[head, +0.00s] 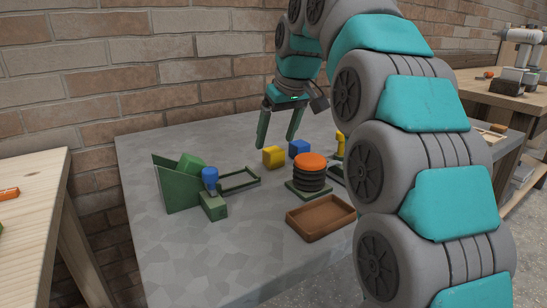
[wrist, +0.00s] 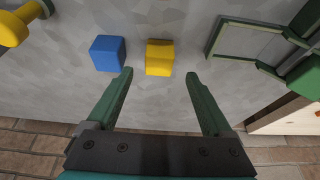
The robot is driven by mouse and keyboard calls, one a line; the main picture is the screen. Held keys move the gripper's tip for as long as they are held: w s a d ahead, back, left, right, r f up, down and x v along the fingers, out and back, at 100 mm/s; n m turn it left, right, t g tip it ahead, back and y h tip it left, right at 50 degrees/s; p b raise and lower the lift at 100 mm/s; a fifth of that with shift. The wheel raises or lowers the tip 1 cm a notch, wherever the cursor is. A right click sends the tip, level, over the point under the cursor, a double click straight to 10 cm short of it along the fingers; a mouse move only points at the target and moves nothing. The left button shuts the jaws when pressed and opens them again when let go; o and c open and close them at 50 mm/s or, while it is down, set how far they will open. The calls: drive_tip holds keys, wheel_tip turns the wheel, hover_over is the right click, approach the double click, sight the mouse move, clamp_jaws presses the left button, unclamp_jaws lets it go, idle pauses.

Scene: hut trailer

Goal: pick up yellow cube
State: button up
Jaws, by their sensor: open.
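The yellow cube (head: 273,157) sits on the grey table beside a blue cube (head: 299,148). In the wrist view the yellow cube (wrist: 159,57) lies ahead of my gripper, a little beyond the fingertips and between their lines. My gripper (head: 278,144) is open and empty, pointing down above the table near the yellow cube. In the wrist view my gripper (wrist: 160,74) shows both green fingers spread wide. The blue cube (wrist: 107,53) is left of the yellow cube there, with a small gap between them, near the left finger's tip.
A green frame (head: 239,180) lies left of the cubes. An orange-topped black stack (head: 311,172) and brown tray (head: 320,218) are nearer. A brick wall (head: 120,60) rises behind.

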sight(274, 149)
drive_tip(key=x, duration=0.5)
drive_tip(key=shift+d, duration=0.2)
clamp_jaws()
idle(0.5)
